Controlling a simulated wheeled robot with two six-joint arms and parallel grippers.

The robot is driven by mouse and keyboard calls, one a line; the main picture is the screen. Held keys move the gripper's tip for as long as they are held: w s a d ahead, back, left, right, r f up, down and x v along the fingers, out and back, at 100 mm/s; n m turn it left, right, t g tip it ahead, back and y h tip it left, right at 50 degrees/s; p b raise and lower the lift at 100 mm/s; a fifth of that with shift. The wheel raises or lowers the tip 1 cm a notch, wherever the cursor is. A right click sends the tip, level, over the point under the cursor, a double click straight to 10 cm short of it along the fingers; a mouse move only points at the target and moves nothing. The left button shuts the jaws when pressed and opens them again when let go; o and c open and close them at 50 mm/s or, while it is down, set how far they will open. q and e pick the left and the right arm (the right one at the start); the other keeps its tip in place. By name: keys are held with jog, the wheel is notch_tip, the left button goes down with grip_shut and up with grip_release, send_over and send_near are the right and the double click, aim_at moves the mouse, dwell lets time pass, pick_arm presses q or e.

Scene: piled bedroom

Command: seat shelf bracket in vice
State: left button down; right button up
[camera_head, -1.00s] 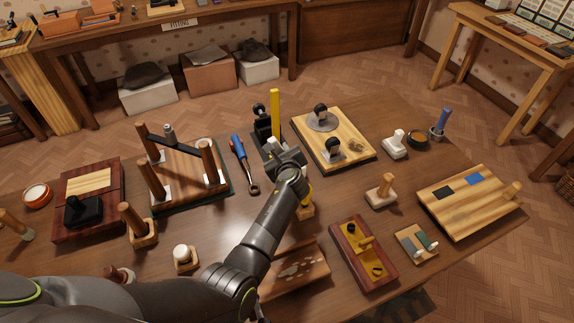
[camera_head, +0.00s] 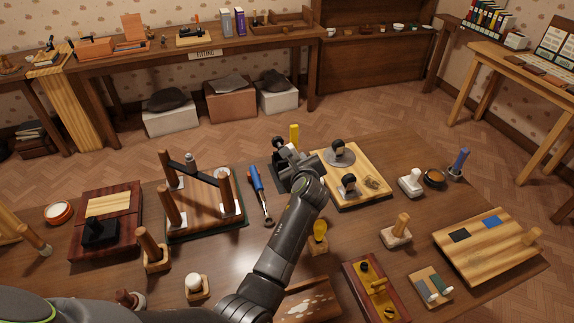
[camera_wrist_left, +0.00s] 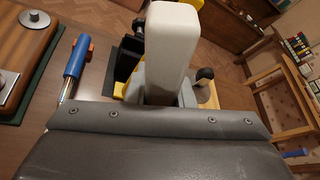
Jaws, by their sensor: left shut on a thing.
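My left gripper (camera_head: 287,160) reaches across the table and is shut at the black vice (camera_head: 277,146). A yellow upright piece (camera_head: 294,134), which looks like the shelf bracket, stands above the gripper's far side. In the left wrist view, a long pale block (camera_wrist_left: 172,45) fills the middle and hides most of what lies behind it. Yellow edges of the bracket (camera_wrist_left: 124,68) show beside it, next to the black vice (camera_wrist_left: 130,48). The contact between bracket and vice jaws is hidden, so I cannot tell whether it is seated. My right gripper is not in view.
A blue-handled wrench (camera_head: 258,188) lies just left of the vice. A wooden board with black knobs (camera_head: 366,186) is close on the right. A wooden frame with posts (camera_head: 205,215) stands at left. A small yellow-topped stand (camera_head: 319,236) is beside my forearm.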

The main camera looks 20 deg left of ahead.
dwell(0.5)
pick_arm(q)
notch_tip(320, 180, down, 10)
jog(key=shift+r+b, duration=0.2)
jog(key=shift+b, duration=0.25)
jog(key=shift+f, duration=0.25)
jog(key=c, duration=1.3)
grip_release()
jog(key=shift+o, duration=0.2)
